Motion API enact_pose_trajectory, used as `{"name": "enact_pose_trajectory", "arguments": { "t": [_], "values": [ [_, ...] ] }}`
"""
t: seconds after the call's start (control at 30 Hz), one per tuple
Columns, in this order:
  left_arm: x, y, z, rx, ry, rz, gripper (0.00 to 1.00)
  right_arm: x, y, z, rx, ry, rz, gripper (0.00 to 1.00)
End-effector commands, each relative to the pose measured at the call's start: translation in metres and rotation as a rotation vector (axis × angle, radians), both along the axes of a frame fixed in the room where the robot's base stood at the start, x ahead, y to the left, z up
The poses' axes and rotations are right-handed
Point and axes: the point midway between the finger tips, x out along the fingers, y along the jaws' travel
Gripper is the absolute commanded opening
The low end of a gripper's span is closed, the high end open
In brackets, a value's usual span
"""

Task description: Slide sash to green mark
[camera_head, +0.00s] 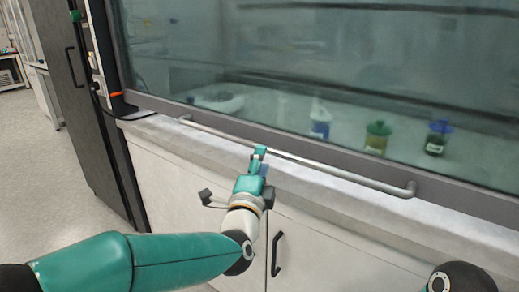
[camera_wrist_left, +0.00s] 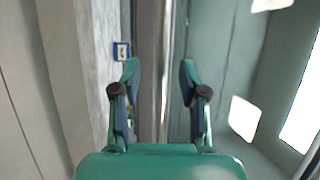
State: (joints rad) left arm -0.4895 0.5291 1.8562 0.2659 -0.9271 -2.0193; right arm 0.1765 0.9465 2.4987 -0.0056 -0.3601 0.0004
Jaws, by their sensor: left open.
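The sash (camera_head: 300,62) is a large glass pane with a dark grey bottom frame, lowered close to the worktop edge. A long metal bar handle (camera_head: 330,168) runs along its bottom. A green mark (camera_head: 75,16) shows on the left post, well above an orange mark (camera_head: 116,94) level with the sash's lower edge. My left gripper (camera_head: 259,153) is at the middle of the handle. In the left wrist view the open gripper (camera_wrist_left: 160,75) has its fingers on either side of the handle (camera_wrist_left: 151,70); contact cannot be told. My right gripper is out of view.
White cabinets (camera_head: 330,250) with a dark pull handle (camera_head: 277,254) are below. Open floor (camera_head: 60,200) lies at the left.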

Motion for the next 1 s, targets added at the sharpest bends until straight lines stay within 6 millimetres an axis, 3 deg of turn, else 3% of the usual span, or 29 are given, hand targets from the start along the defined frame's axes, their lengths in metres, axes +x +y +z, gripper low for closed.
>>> {"name": "enact_pose_trajectory", "arguments": {
  "t": [0.1, 0.3, 0.73, 1.0],
  "values": [
    [0.020, -0.005, 0.003, 0.000, 0.000, 0.000, 0.43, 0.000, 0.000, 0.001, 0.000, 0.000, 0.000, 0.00],
    [0.042, -0.010, 0.008, -0.001, 0.000, 0.000, 0.43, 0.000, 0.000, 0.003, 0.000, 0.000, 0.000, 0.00],
    [0.049, -0.011, 0.009, 0.000, 0.001, 0.000, 0.43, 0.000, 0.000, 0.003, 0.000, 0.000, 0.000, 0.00],
    [0.048, -0.011, 0.009, 0.000, 0.001, 0.001, 0.00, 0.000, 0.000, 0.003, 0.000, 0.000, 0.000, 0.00]
  ]
}}
